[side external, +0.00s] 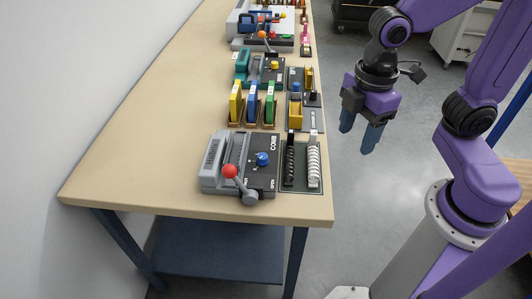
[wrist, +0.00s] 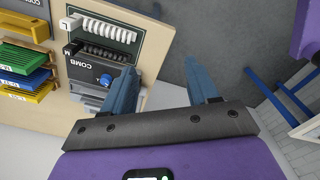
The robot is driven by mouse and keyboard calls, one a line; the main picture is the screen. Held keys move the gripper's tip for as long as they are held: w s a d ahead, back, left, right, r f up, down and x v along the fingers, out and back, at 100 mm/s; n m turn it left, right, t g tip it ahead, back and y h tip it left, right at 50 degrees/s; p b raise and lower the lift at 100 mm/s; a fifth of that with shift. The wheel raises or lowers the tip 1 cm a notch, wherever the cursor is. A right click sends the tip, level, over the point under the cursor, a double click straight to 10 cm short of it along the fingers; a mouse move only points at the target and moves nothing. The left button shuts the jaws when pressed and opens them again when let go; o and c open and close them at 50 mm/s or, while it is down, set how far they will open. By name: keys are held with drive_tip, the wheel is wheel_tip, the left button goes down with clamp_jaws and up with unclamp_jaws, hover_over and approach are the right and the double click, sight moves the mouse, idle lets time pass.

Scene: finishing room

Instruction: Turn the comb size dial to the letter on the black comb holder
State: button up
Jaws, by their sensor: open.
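The comb machine (side external: 212,160), grey and black and marked COMB, stands at the table's near end. Its blue comb size dial (side external: 262,159) is on the top panel and also shows in the wrist view (wrist: 105,80); its setting is too small to read. The black comb holder (side external: 290,165) stands right of the machine, with its tag (wrist: 69,50) seeming to read M in the wrist view. A white comb holder (side external: 314,165) beside it has a tag reading L. My gripper (side external: 357,138) is open and empty, off the table's right edge, apart from the dial.
A lever with a red knob (side external: 230,171) rises from the machine's near side. Yellow, blue and green upright pieces (side external: 252,105) stand behind it, with more machines farther back. The table's left part (side external: 150,125) is clear. Open floor lies under my gripper.

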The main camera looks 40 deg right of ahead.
drive_tip(key=w+a+n, duration=0.4)
drive_tip(key=w+a, duration=0.1)
drive_tip(key=w, duration=0.7)
drive_tip(key=n, duration=0.3)
approach(263, 156)
wheel_tip(263, 156, down, 9)
drive_tip(key=shift+w+a+r, duration=0.1)
drive_tip(key=shift+w+r, duration=0.05)
drive_tip(key=shift+c, duration=0.2)
drive_tip(key=c, duration=1)
